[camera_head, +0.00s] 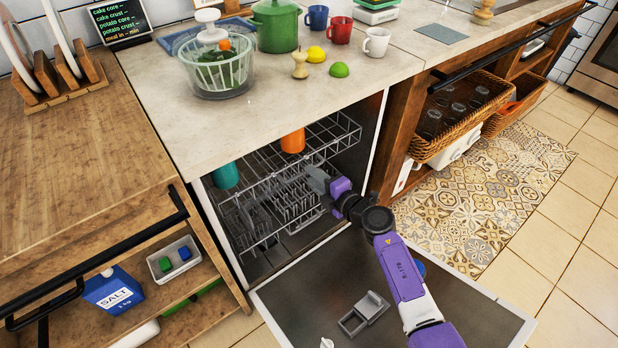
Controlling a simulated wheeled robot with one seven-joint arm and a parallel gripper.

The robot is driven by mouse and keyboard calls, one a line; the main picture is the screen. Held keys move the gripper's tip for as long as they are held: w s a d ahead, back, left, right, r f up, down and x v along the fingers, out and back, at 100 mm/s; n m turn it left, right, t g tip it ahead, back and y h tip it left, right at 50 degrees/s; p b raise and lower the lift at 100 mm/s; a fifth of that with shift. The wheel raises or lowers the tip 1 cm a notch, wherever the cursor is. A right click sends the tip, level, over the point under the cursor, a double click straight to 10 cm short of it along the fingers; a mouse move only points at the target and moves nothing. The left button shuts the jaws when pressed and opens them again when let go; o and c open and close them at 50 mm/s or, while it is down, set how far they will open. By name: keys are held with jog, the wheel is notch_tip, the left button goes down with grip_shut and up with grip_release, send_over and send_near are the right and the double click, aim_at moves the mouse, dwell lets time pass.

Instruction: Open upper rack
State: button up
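The dishwasher stands open under the counter, with its door (300,290) folded down in front. The wire upper rack (342,133) sits inside the dishwasher cavity, mostly under the counter. An orange cup (293,141) and a teal cup (226,176) stand at the rack. Grey tines and more wire (262,222) show lower in the cavity. My gripper (316,180) reaches into the opening from the right, at the front of the rack wires. Its fingertips overlap the wires in the picture, and I cannot tell whether they touch or grip one.
A grey detergent-cup-like part (364,312) lies on the door. The counter (190,125) above holds a salad spinner (221,70), a green pot (275,25) and mugs. Wooden shelving (100,215) stands left; wicker baskets (462,115) stick out at right. Patterned floor (480,205) lies right of the door.

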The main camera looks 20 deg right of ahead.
jog(key=shift+b+x, duration=0.4)
jog(key=shift+x, duration=0.85)
grip_shut()
dwell(0.5)
